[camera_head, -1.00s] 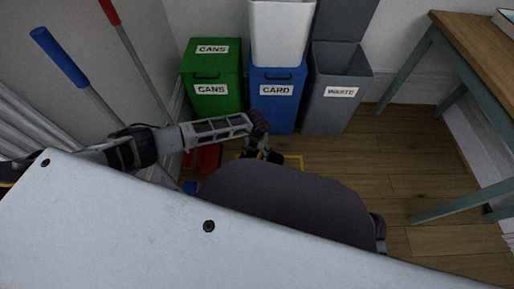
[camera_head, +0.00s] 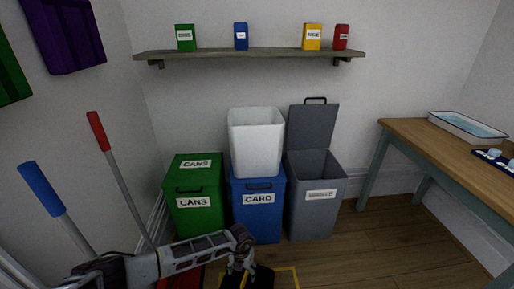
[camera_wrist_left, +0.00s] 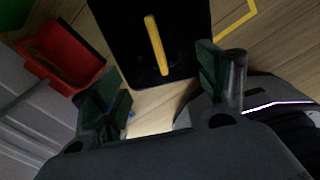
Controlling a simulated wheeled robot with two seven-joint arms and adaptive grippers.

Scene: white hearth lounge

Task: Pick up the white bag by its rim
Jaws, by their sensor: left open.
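The white bag (camera_head: 256,142), an upright, open-topped container with square sides, stands on the blue CARD bin (camera_head: 258,212) in the head view. Its rim is at the top and is clear of anything. My left gripper (camera_head: 241,264) is low in front of the blue bin, well below the bag and apart from it. In the left wrist view my left gripper (camera_wrist_left: 163,88) is open with nothing between its fingers. The bag does not show in that view. My right gripper is not in view.
A green CANS bin (camera_head: 194,205) and a grey WASTE bin (camera_head: 315,205) with raised lid flank the blue bin. A black object with a yellow handle (camera_wrist_left: 156,45) and a red tray (camera_wrist_left: 62,55) lie below my gripper. A shelf (camera_head: 250,53) runs above; a table (camera_head: 440,150) stands right.

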